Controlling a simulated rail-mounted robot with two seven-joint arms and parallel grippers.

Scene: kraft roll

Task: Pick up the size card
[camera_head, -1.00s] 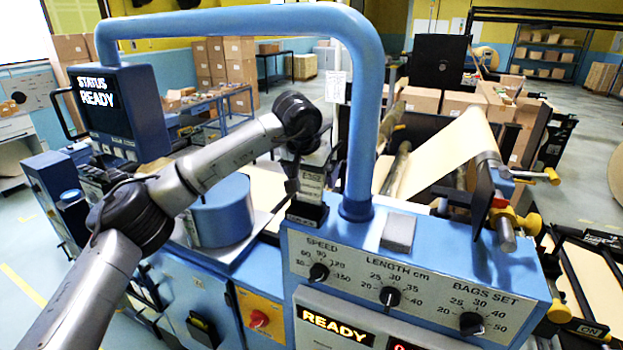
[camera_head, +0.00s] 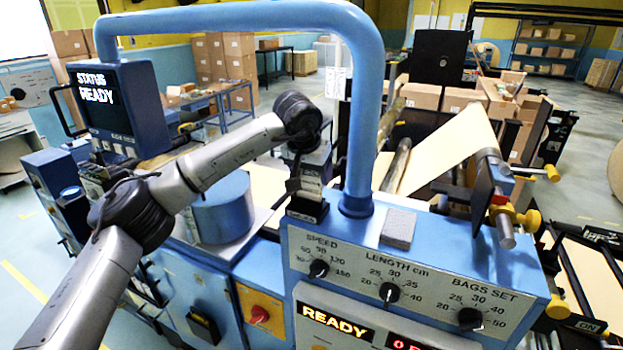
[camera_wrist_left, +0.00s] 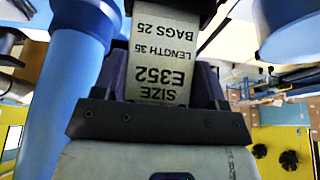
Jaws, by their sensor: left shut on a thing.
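The size card (camera_wrist_left: 163,62) is a pale card with dark print reading SIZE E352, LENGTH 35 and BAGS 25, upside down in the left wrist view. My left gripper (camera_wrist_left: 160,80) is shut on it, with dark fingers at its sides. In the head view my left gripper (camera_head: 306,180) is over the top left corner of the blue console, beside the thick blue pipe. The card is small and partly hidden there. A black holder (camera_head: 307,210) stands on the console right below the gripper; I cannot tell whether the card still touches it. My right gripper is not in view.
The blue pipe (camera_head: 361,150) rises close to the right of my left gripper and arches over my arm. The console (camera_head: 430,245) carries a grey block (camera_head: 398,229) and several knobs. A blue drum (camera_head: 222,208) stands left of the gripper. The status screen (camera_head: 110,105) reads READY.

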